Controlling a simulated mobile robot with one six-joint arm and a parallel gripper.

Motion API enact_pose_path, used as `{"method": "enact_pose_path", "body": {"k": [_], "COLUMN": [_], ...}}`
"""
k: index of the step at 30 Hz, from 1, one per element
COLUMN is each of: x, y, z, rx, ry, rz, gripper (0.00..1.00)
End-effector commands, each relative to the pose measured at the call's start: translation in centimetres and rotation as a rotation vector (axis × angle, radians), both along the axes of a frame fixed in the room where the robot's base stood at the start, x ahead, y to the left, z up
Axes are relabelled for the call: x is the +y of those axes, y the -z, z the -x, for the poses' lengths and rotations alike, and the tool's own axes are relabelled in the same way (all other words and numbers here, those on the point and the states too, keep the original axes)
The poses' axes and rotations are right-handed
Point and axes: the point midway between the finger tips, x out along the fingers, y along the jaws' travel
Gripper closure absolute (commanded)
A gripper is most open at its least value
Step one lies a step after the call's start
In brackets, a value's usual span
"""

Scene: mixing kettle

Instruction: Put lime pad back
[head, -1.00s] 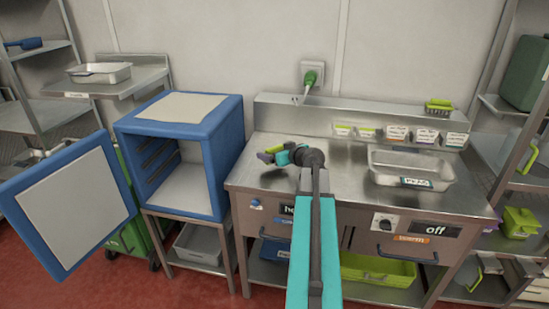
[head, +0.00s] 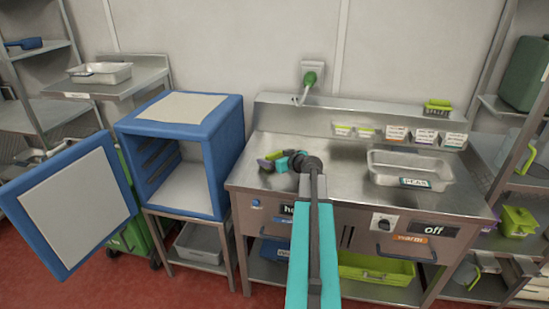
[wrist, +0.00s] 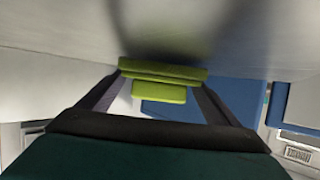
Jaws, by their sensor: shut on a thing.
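The lime pad (wrist: 163,75) is between the two fingers of my gripper (wrist: 160,88) in the wrist view, and the fingers are shut on it. In the head view, my gripper (head: 272,160) is over the left part of the steel worktop (head: 330,178), with a bit of the lime pad (head: 274,155) showing at its tip. My arm hides part of the worktop. Whether the pad touches the steel surface is unclear.
A steel tray (head: 411,170) stands at the right of the worktop. A lime item (head: 438,106) sits on the back ledge (head: 300,113), with several small labels below. A blue cabinet (head: 185,125) with its door (head: 70,205) open stands left.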

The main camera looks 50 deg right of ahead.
Motion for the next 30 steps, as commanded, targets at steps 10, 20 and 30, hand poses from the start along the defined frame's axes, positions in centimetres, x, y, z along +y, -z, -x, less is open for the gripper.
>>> {"method": "enact_pose_path", "body": {"k": [10, 20, 30], "x": [0.03, 0.04, 0.04], "y": [0.26, 0.51, 0.44], "z": [-0.03, -0.03, -0.02], "rx": [-0.001, 0.000, -0.001], "ry": [0.000, 0.000, 0.000], "rz": [0.000, 0.000, 0.000], "gripper": [0.48, 0.07, 0.00]}}
